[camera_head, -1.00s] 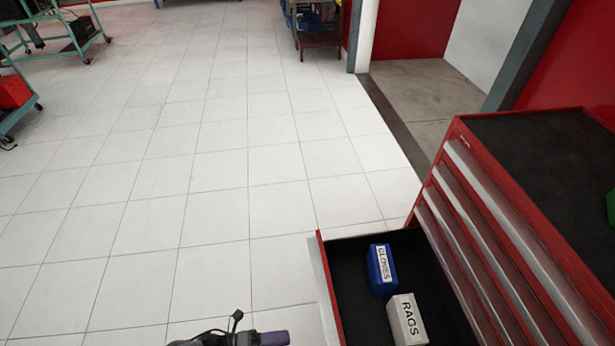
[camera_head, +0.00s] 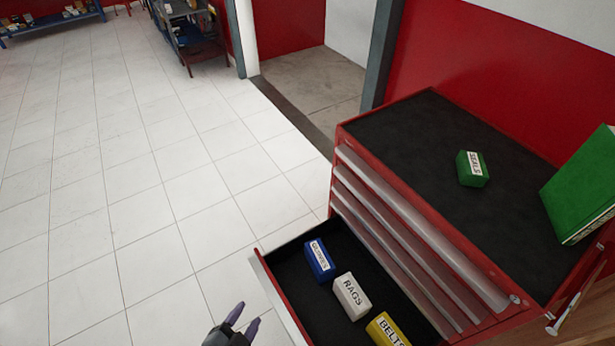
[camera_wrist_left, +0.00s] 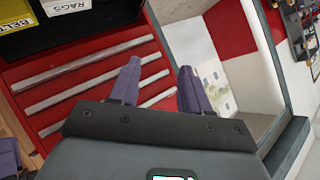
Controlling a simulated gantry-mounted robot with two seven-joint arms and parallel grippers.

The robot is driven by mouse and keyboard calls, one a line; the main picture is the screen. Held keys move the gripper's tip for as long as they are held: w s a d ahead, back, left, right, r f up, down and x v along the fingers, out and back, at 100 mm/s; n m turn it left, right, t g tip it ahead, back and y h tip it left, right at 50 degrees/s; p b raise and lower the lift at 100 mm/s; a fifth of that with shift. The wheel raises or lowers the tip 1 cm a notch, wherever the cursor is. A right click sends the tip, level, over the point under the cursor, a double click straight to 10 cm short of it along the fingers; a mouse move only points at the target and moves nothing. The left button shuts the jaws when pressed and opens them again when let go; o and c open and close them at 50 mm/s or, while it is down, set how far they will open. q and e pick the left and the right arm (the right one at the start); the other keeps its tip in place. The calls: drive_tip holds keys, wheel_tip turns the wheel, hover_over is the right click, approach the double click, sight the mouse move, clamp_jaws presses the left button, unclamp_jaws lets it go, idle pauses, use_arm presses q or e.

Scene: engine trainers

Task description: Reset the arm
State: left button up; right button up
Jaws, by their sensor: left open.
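My left gripper (camera_head: 243,322) is at the bottom of the head view, just left of the open drawer's front. Its two purple fingers are apart with nothing between them. The left wrist view also shows the open fingers (camera_wrist_left: 160,84), with the red cabinet's closed drawers beyond and to the left.
The red tool cabinet (camera_head: 385,145) has an open drawer (camera_head: 285,303) holding a blue gloves box (camera_head: 319,261), a white rags box (camera_head: 352,296) and a yellow belts box (camera_head: 386,331). A green seals box (camera_head: 471,168) and a green case (camera_head: 585,190) are on top. The tiled floor (camera_head: 120,200) at left is clear.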

use_arm(q)
drive_tip(key=s+a+n+g+y, duration=0.3)
drive_tip(key=s+a+n+g, duration=0.5)
drive_tip(key=s, duration=0.3)
wheel_tip(320, 180, up, 39)
drive_tip(key=n+p, duration=0.1)
drive_tip(key=p, duration=3.7)
drive_tip(key=shift+d+f, duration=0.2)
drive_tip(key=shift+d, duration=0.2)
use_arm(e)
wheel_tip(320, 180, up, 38)
drive_tip(key=shift+r, duration=0.25)
